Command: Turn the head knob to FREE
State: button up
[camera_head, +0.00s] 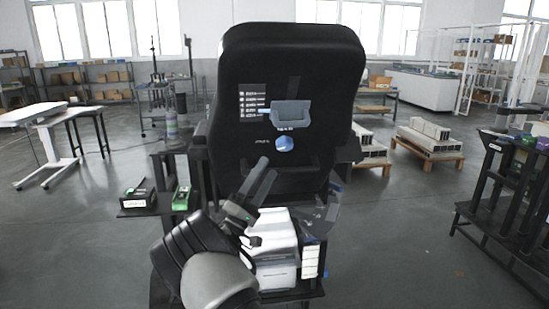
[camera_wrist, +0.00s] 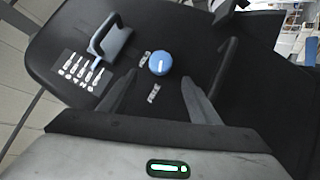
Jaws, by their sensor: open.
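The blue round head knob (camera_head: 284,144) sits on the front of a tall black column panel (camera_head: 325,70). In the wrist view the knob (camera_wrist: 161,66) shows a small pale mark on its face. My gripper (camera_head: 268,172) is below the knob in the head view. In the wrist view my gripper (camera_wrist: 158,80) is open and empty, with the knob just beyond the fingertips, apart from them.
A printed list of white symbols (camera_head: 254,102) is left of the handle. Side shelves with a green item (camera_head: 181,198) and a dark box (camera_head: 138,198) stand left of the column. A dark bench (camera_head: 505,200) is far right. Floor is free between.

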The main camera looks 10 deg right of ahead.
jog(key=v, duration=0.9)
jog(key=shift+s+f, duration=0.15)
jog(key=shift+f, duration=0.05)
jog(key=shift+a, duration=0.15)
